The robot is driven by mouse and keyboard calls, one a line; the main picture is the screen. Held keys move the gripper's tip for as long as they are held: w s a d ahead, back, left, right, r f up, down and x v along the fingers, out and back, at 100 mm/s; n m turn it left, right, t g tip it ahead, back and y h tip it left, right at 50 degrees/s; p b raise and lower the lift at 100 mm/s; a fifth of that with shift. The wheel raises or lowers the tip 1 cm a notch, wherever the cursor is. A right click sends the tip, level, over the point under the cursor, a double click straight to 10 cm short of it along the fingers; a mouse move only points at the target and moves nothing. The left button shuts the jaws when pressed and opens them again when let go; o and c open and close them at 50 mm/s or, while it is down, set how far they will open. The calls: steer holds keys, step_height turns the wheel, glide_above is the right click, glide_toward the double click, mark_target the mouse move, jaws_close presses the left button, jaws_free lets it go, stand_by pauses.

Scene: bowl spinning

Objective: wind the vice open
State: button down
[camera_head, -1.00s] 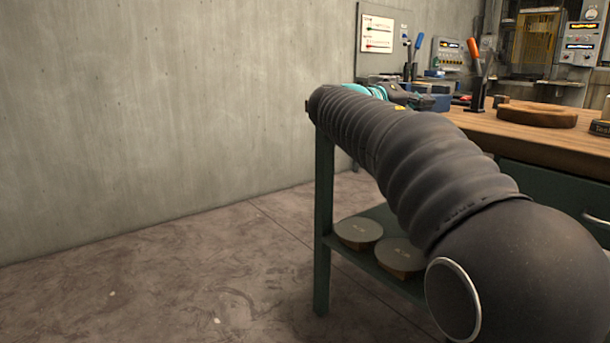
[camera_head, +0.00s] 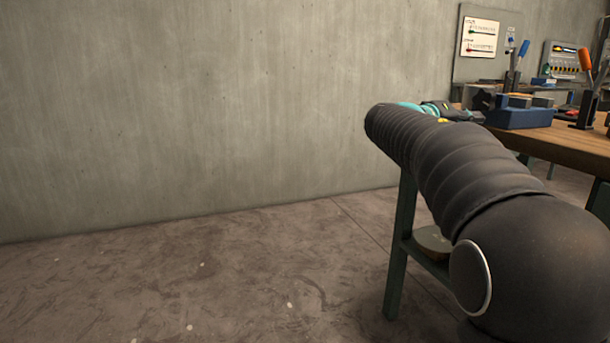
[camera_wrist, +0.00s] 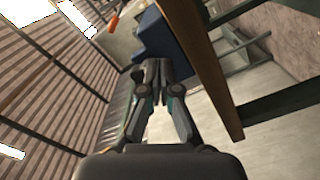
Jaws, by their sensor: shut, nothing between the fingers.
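The blue vice (camera_head: 520,117) sits on the bench top near its far left corner, with grey jaw blocks above its blue body. In the wrist view its blue side (camera_wrist: 160,38) shows just beyond my fingertips. My gripper (camera_wrist: 157,72) is shut and empty, its fingers together and pointing at the vice. I cannot tell whether they touch it. In the head view my arm hides most of the gripper.
The wooden bench top (camera_head: 565,145) lies at the right, its edge (camera_wrist: 200,60) close beside my fingers in the wrist view. An orange-handled lever (camera_head: 585,62) stands right of the vice. A round disc (camera_head: 432,240) lies on the lower shelf. The floor at left is clear.

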mark_target(492, 105)
steer(key=shift+x, duration=1.65)
steer(key=shift+d+r, duration=0.1)
steer(key=shift+r, duration=0.15)
steer(key=shift+s+d+r+b, duration=0.15)
steer(key=shift+s+r+b, duration=0.3)
steer(key=shift+b, duration=0.4)
steer(key=shift+s+d+r, duration=0.1)
steer(key=shift+s+d, duration=0.05)
steer(key=shift+d, duration=0.3)
steer(key=shift+a+r, duration=0.25)
steer(key=shift+a, duration=0.1)
steer(key=shift+s+r, duration=0.15)
steer(key=shift+r, duration=0.35)
steer(key=shift+s+d, duration=0.1)
steer(key=shift+s, duration=0.05)
